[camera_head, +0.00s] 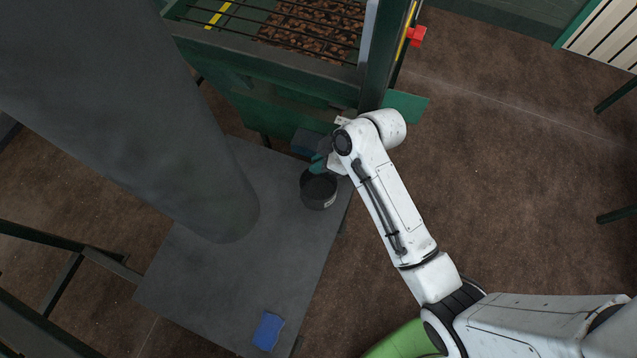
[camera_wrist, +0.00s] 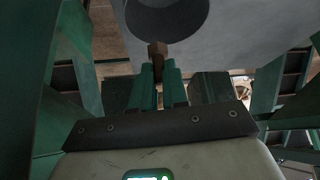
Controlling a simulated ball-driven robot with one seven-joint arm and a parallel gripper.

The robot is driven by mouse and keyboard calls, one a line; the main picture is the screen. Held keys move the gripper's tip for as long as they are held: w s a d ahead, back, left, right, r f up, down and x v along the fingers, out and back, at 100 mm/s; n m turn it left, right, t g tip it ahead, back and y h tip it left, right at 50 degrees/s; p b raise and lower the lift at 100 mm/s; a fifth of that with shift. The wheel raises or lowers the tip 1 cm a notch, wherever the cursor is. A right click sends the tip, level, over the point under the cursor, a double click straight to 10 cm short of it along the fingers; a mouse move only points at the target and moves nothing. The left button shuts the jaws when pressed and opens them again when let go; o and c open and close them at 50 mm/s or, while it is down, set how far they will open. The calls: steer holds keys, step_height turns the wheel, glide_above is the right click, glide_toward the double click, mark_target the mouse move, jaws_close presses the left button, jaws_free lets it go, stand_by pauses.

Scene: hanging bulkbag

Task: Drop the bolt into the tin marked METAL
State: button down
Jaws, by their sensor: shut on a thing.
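A dark round tin (camera_head: 319,190) stands on the grey platform near its right edge. It has a small pale label on its side, too small to read. In the wrist view the tin (camera_wrist: 167,20) is just beyond my fingertips at the top. My gripper (camera_wrist: 160,70) has teal fingers shut on a rusty brown bolt (camera_wrist: 157,49), its head standing out past the tips. The bolt head overlaps the tin's near rim in the picture; whether it is above the opening I cannot tell. In the head view my gripper (camera_head: 318,163) is at the tin's far side; the bolt is hidden there.
The grey platform (camera_head: 225,285) carries a large dark column (camera_head: 150,120) left of the tin. A blue item (camera_head: 267,331) lies at its front. A green frame with a barred top (camera_head: 300,80) stands close behind my gripper. Brown floor at right is open.

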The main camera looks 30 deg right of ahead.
step_height(320, 180, down, 4)
steer(key=b, duration=0.3)
steer(key=shift+f, duration=0.1)
steer(key=c, duration=1.1)
jaws_free()
steer(key=b+v, duration=0.1)
steer(key=v, duration=1)
steer(key=shift+w, duration=0.1)
steer(key=s+d+f+m+g+h, duration=0.1)
steer(key=s+f+m, duration=0.1)
steer(key=s, duration=0.4)
steer(key=s+d+f+m+g+h+b, duration=0.1)
steer(key=s+f+m+h, duration=0.1)
steer(key=s+m, duration=0.2)
steer(key=s+d+f+m+g+h, duration=0.1)
steer(key=s+m, duration=0.3)
steer(key=s, duration=0.4)
steer(key=shift+s+f+g+h, duration=0.3)
steer(key=shift+f+h, duration=0.2)
steer(key=shift+f, duration=0.3)
